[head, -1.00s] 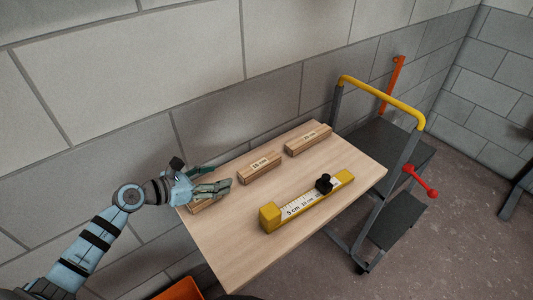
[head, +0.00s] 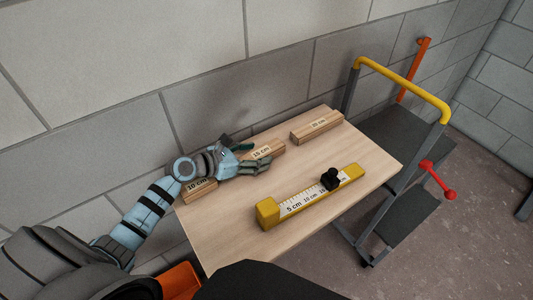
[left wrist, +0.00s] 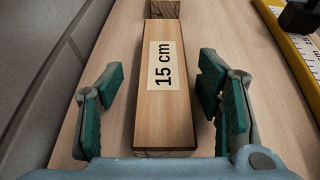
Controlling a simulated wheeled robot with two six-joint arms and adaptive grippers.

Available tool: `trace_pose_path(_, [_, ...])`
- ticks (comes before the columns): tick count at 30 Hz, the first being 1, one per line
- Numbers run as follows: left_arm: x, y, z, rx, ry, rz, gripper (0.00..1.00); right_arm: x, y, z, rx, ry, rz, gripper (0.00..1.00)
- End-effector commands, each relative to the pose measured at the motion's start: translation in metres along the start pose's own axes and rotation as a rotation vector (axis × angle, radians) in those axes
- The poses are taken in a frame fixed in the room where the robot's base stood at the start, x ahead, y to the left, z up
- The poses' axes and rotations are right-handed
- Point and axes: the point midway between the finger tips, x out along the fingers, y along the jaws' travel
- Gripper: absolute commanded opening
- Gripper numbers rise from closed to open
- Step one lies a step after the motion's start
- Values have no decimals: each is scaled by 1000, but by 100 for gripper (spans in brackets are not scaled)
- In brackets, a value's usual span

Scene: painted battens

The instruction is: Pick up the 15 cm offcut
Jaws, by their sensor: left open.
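The 15 cm offcut (left wrist: 163,110) is a wooden block with a "15 cm" label. In the left wrist view it lies lengthwise on the table, its near end between the open fingers of my left gripper (left wrist: 163,100). There is a gap on each side, so the fingers do not visibly touch it. In the head view the offcut (head: 266,149) is partly hidden by my left gripper (head: 255,158) at its left end. The 10 cm offcut (head: 198,191) lies to the left, under my left arm, and the 20 cm offcut (head: 317,126) lies farther right. My right gripper is not in view.
A yellow measuring gauge (head: 265,213) with a black slider (head: 330,179) lies along the front of the wooden table (head: 235,235). A block wall stands close behind. A step ladder with a yellow rail (head: 405,85) stands at the right. An orange bin (head: 180,281) is below.

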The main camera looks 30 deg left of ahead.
Motion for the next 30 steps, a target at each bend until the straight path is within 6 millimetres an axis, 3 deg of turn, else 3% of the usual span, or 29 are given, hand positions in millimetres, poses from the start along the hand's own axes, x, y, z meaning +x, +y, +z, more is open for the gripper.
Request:
trace_pose_path(2, [0,0,1,1,0,-1,57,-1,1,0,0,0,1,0])
trace_pose_path(9, [0,0,1,1,0,-2,18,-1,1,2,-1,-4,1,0])
trace_pose_path(12, [0,0,1,1,0,-2,6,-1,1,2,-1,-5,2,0])
trace_pose_path(20, [-3,0,8,2,0,-2,6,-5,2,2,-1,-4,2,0])
trace_pose_path(30, [-35,0,84,6,-1,-4,6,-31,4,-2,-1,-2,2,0])
